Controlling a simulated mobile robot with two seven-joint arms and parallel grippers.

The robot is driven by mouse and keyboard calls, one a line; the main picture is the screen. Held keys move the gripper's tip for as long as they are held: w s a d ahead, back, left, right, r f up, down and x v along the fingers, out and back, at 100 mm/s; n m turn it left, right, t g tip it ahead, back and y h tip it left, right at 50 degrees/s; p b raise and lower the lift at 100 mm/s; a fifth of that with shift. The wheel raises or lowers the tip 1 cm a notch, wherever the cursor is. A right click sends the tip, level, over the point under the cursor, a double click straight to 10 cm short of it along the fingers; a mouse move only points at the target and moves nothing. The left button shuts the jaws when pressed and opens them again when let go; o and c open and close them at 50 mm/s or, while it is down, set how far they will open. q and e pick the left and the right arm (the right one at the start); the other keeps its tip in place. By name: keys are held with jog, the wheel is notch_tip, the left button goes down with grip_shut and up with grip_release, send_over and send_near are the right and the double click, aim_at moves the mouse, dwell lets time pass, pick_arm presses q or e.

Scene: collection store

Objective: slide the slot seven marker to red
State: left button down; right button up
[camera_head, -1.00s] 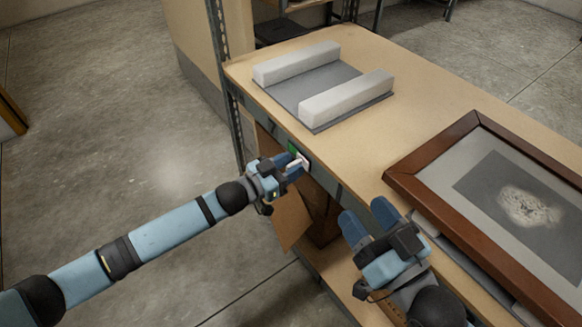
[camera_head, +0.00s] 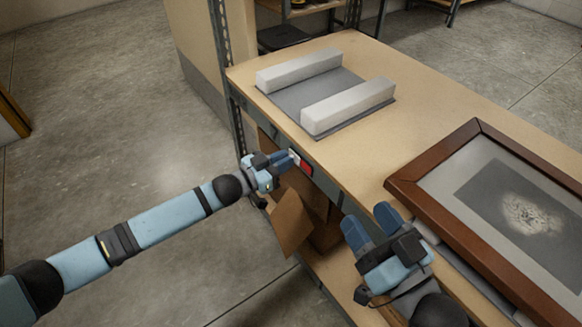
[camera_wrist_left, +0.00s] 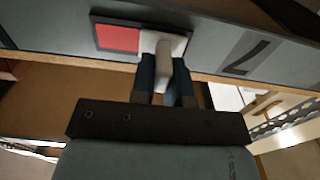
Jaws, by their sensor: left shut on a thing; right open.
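The slot seven marker is a small slider on the shelf's front edge. Its red field (camera_head: 305,168) shows in the head view, and the red field (camera_wrist_left: 117,38) also shows in the left wrist view, beside a pale sliding tab (camera_wrist_left: 164,46). A dark "7" (camera_wrist_left: 247,55) is printed on the edge next to it. My left gripper (camera_head: 284,159) is shut on the tab, its fingers on either side of the tab's knob. No green shows. My right gripper (camera_head: 372,228) is open and empty, near the shelf's front edge by the frame.
A brown framed picture (camera_head: 440,161) lies on the shelf top (camera_head: 440,105) at the right. Two pale foam blocks (camera_head: 300,70) rest on a grey mat (camera_head: 285,97) at the back. Cardboard (camera_head: 291,222) sits on the lower shelf. Floor at left is clear.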

pick_arm(q)
jog(key=shift+w+a, duration=0.2)
jog(key=shift+w, duration=0.05)
jog(key=c, duration=1.1)
grip_release()
jog(key=shift+w, duration=0.1)
